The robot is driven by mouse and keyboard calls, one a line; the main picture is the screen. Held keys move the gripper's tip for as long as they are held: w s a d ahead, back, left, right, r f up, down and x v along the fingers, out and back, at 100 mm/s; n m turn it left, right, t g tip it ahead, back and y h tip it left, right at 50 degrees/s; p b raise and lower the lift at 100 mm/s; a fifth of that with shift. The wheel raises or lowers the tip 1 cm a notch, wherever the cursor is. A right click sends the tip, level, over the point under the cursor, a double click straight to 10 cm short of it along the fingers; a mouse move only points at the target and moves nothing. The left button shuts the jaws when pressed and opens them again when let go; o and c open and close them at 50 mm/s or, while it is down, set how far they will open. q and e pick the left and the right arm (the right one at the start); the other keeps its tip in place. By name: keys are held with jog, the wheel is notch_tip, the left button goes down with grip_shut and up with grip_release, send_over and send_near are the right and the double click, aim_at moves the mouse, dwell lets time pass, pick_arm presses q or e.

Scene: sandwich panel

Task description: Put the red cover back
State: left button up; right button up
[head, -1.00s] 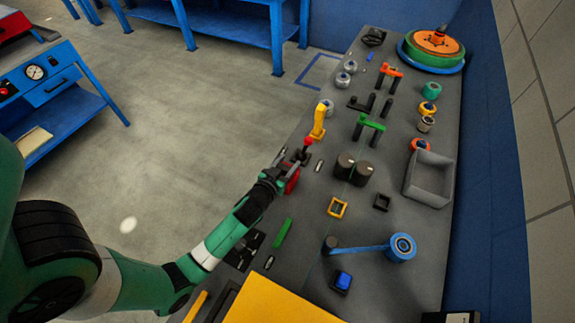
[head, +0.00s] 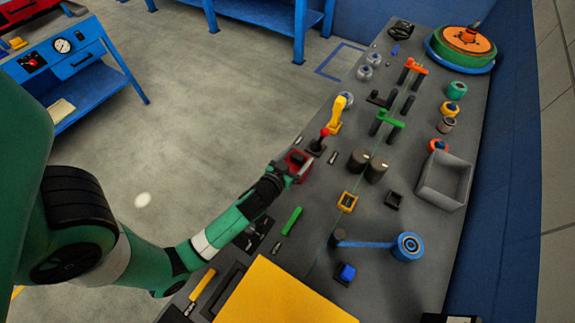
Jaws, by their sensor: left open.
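A red cover (head: 303,171) sits by the left edge of the grey panel, just below a lever with a red ball on top. It looks like a small red box shape with a dark area at its top. My left gripper (head: 287,172) is right at its near left side, with its jaws open. The dark fingers hide part of the cover. I cannot tell whether they touch it. My right gripper is not in view.
The red-ball lever (head: 319,141) and a yellow lever (head: 336,115) stand just beyond the cover. Two dark knobs (head: 367,167) are to its right. A green bar (head: 291,221) and a yellow plate (head: 285,295) lie nearer. A grey open box (head: 444,181) is at the right.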

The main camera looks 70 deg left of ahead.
pick_arm(q)
jog(key=v, duration=0.8)
jog(key=shift+s+d, duration=0.2)
jog(key=shift+s, duration=0.05)
jog(key=shift+r, duration=0.15)
